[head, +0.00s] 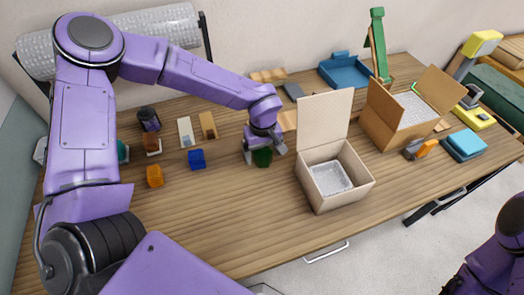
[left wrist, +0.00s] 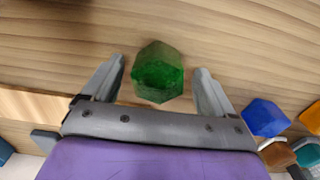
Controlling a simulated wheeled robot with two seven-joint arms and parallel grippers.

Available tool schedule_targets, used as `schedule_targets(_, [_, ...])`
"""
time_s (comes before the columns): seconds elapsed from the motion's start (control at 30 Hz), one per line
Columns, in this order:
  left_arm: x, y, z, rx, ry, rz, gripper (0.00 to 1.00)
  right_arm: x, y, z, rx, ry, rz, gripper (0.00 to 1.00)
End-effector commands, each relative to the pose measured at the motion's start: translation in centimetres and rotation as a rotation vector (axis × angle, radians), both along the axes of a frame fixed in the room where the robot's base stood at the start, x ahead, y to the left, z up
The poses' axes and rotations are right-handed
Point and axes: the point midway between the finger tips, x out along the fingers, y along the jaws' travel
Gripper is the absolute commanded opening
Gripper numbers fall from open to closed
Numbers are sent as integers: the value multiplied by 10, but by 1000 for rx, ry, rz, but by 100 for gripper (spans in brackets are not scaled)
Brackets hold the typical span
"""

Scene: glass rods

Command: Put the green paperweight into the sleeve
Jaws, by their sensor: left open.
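The green paperweight (head: 262,158) is a dark green faceted block on the wooden table, left of the open white-lined box. My left gripper (head: 265,152) is open above it, pointing down. In the left wrist view the paperweight (left wrist: 158,72) lies between the two spread fingers of the gripper (left wrist: 159,70), with a gap on both sides. A grey-white bubble-textured lining, which looks like the sleeve (head: 330,177), sits inside the open box (head: 335,200). A similar lining (head: 413,110) shows in the brown box further right. My right gripper is not clearly in view.
A blue block (head: 197,160) and an orange block (head: 155,176) stand left of the gripper. The white-lined box's raised flap (head: 325,120) stands high to the right. The front table is clear.

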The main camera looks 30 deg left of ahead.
Motion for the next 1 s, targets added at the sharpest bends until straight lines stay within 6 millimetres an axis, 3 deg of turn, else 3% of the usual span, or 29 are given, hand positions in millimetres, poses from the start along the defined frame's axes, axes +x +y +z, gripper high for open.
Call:
schedule_targets(0.17, [1, 0, 19, -1, -4, 2, 87, 0, 0, -1, 0, 0, 0, 43])
schedule_targets(0.4, [1, 0, 81, -1, -6, 1, 87, 0, 0, -5, 0, 0, 0, 43])
schedule_targets(0.6, [0, 1, 115, -1, -2, 1, 87, 0, 0, -6, 0, 0, 0, 43])
schedule_targets(0.67, [0, 0, 118, -1, -1, 8, 91, 0, 0, -10, 0, 0, 0, 43])
schedule_targets(0.83, [2, 5, 105, -3, 5, 233, 91, 0, 0, -56, 0, 0, 0, 43])
schedule_targets(1.0, [2, 8, 99, 2, 9, 320, 91, 0, 0, -54, 0, 0, 0, 43])
